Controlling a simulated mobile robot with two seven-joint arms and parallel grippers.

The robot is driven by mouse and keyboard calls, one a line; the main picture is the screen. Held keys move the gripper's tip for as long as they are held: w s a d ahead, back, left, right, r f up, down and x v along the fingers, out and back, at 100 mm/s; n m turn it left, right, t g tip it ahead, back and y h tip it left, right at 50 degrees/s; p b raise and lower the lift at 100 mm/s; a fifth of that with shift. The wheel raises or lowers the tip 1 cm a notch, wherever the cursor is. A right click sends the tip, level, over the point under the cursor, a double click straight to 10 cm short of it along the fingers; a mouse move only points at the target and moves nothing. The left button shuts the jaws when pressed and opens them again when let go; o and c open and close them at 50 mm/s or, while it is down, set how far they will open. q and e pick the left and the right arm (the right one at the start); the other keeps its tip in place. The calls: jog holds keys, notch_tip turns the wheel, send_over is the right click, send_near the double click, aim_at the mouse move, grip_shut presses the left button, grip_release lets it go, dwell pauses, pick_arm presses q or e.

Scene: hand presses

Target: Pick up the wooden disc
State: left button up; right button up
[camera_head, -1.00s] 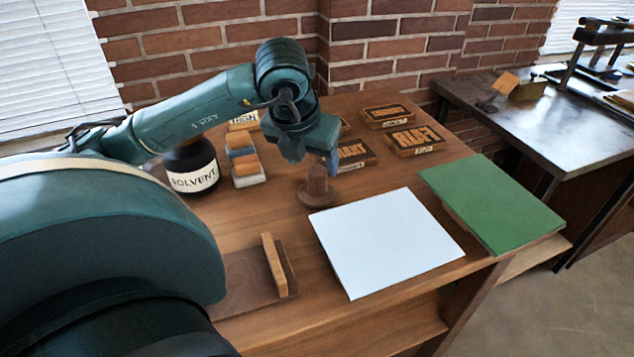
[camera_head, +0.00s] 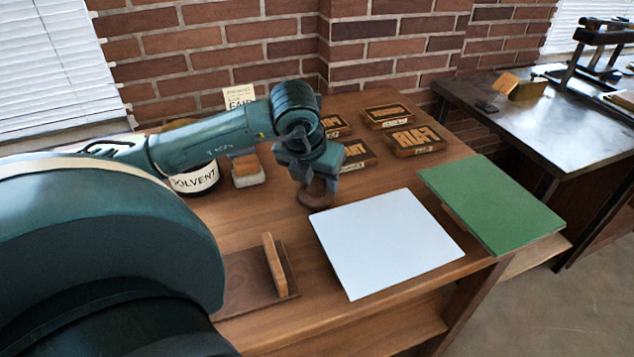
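The wooden disc (camera_head: 313,198) is a round, dark brown base on the wooden table, just left of the white sheet's upper corner. It had a knob standing up from its middle, which my gripper now covers. My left gripper (camera_head: 318,180) is right above the disc, pointing down, with its fingertips at the knob. I cannot tell whether its fingers are open or closed on the knob. The disc rests on the table. My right gripper is out of view.
The white sheet (camera_head: 385,242) and a green board (camera_head: 490,205) lie to the right. Printing blocks (camera_head: 414,140) stand behind. A solvent jar (camera_head: 196,180) and an ink block (camera_head: 247,172) are at the left. A brown tray with an upright wooden bar (camera_head: 274,264) is in front.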

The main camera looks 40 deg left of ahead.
pick_arm(q)
jog(key=c, duration=0.7)
